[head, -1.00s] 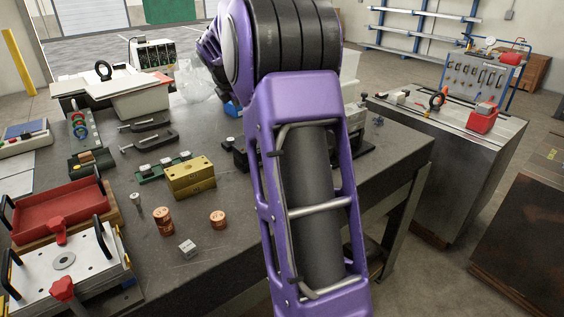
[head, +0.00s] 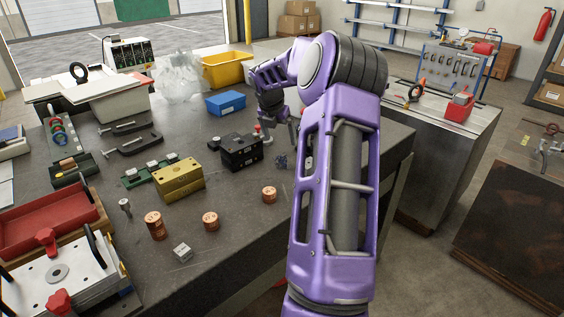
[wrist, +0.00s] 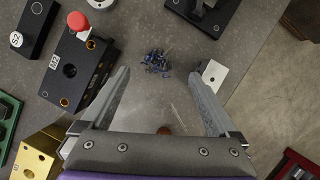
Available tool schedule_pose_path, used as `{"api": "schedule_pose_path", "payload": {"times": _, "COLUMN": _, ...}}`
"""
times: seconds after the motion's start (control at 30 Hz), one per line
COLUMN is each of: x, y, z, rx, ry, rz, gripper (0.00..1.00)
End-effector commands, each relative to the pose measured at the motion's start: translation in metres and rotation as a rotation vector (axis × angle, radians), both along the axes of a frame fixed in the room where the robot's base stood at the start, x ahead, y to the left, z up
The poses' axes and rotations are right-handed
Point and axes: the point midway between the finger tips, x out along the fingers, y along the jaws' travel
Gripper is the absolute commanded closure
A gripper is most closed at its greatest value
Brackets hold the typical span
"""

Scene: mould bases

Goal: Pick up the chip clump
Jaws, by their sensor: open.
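The chip clump (wrist: 157,63) is a small tangle of dark blue-grey shavings on the grey bench top. In the wrist view it lies just past my fingertips, between their lines. In the head view the clump (head: 281,161) lies right of a black block. My gripper (wrist: 160,76) is open, with one finger on each side and nothing between them. In the head view my gripper (head: 278,134) points down above the bench near the clump. The gap between the fingertips and the clump is hard to judge.
A black block (wrist: 72,66) with a red knob stands left of the left finger. A white-topped block (wrist: 215,74) sits close by the right fingertip. A black fixture (wrist: 210,12) is beyond. A brass block (head: 178,180) and copper pieces (head: 210,221) stand nearer on the bench.

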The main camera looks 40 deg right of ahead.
Motion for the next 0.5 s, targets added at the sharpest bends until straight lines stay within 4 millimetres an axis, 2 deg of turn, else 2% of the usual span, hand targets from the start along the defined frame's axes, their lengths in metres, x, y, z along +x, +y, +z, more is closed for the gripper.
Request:
{"api": "schedule_pose_path", "payload": {"times": 0.03, "x": 0.002, "y": -0.004, "z": -0.012, "rx": 0.003, "ry": 0.003, "rz": 0.0, "gripper": 0.05}}
{"api": "schedule_pose_path", "payload": {"times": 0.2, "x": 0.007, "y": -0.013, "z": -0.038, "rx": 0.002, "ry": 0.002, "rz": 0.0, "gripper": 0.05}}
{"api": "schedule_pose_path", "payload": {"times": 0.5, "x": 0.01, "y": -0.018, "z": -0.061, "rx": 0.001, "ry": 0.001, "rz": 0.001, "gripper": 0.05}}
